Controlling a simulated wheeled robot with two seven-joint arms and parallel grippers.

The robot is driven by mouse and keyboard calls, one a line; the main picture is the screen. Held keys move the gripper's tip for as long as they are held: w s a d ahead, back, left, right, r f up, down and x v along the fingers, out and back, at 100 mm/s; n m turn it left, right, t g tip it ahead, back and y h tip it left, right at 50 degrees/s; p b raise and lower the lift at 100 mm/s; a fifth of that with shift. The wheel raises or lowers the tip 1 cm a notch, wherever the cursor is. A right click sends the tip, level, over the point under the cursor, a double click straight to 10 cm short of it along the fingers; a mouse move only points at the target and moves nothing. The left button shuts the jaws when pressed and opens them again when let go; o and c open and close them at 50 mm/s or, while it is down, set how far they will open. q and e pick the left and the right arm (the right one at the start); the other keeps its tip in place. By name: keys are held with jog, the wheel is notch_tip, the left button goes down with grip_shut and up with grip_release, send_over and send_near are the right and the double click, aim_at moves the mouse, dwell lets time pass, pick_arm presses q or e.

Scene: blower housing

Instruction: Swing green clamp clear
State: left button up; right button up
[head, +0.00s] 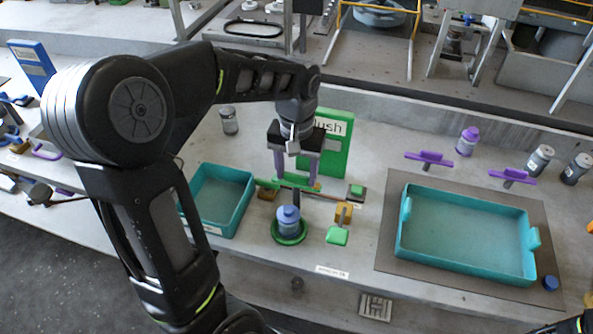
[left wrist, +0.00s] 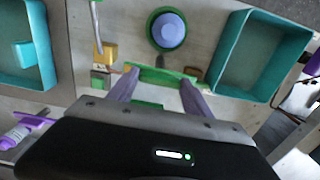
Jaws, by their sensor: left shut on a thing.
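My left gripper (head: 297,180) points down behind the blue bottle, with its purple fingers shut on the green clamp (head: 290,185), a flat green bar. In the left wrist view the green clamp (left wrist: 160,75) spans between the fingertips of the left gripper (left wrist: 160,86). The blue bottle (head: 288,216) stands in a round green holder (head: 290,238), in front of the clamp. In the left wrist view the bottle (left wrist: 168,30) is seen from above, with the clamp apart from it. My right gripper is out of view.
A teal tray (head: 207,229) stands left of the bottle, and a larger teal tray (head: 465,273) sits on a grey mat at right. A yellow block (head: 343,211) and a green pad (head: 337,236) are just right of the bottle.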

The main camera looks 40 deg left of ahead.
pick_arm(q)
jog(key=o, duration=1.4)
jog(key=shift+c, duration=0.2)
jog(key=shift+r, duration=0.15)
notch_tip(320, 180, up, 8)
jog(key=shift+f, duration=0.2)
